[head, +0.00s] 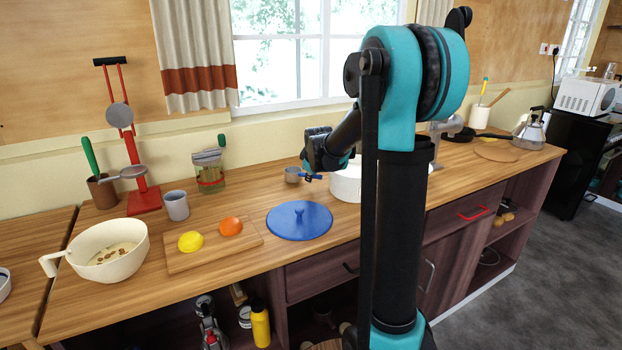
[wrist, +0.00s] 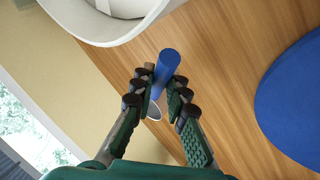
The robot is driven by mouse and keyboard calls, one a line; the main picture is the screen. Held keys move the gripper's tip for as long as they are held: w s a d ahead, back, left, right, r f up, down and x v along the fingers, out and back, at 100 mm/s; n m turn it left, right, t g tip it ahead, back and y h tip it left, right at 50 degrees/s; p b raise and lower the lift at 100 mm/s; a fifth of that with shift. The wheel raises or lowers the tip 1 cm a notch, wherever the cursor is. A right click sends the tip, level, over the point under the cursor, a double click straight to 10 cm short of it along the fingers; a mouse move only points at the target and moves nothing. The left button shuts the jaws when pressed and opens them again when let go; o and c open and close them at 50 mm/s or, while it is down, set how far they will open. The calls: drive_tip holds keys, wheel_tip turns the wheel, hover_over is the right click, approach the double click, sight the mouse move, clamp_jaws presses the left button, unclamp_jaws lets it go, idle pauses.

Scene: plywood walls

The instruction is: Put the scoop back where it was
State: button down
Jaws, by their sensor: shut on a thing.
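The scoop has a grey metal cup (head: 292,174) and a blue handle (head: 313,177). My gripper (head: 311,173) is shut on the blue handle at the back of the counter, left of the white pot (head: 343,185). In the wrist view, the blue handle (wrist: 167,63) lies between the fingertips (wrist: 158,82), and a sliver of the metal cup (wrist: 153,111) shows behind them. I cannot tell whether the scoop touches the counter. The pot also shows in the wrist view (wrist: 108,32), close to the handle.
A blue lid (head: 299,221) lies on the counter (head: 262,185) in front. To its left are a cutting board (head: 210,252) with two fruits, a glass jar (head: 209,172), a grey mug (head: 176,206), a red stand (head: 145,200) and a cream bowl (head: 110,250). Bare counter lies between jar and scoop.

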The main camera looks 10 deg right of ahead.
drive_tip(key=shift+f, duration=0.45)
drive_tip(key=c, duration=1.5)
unclamp_jaws()
drive_tip(key=shift+f, duration=0.1)
drive_tip(key=v, duration=1.2)
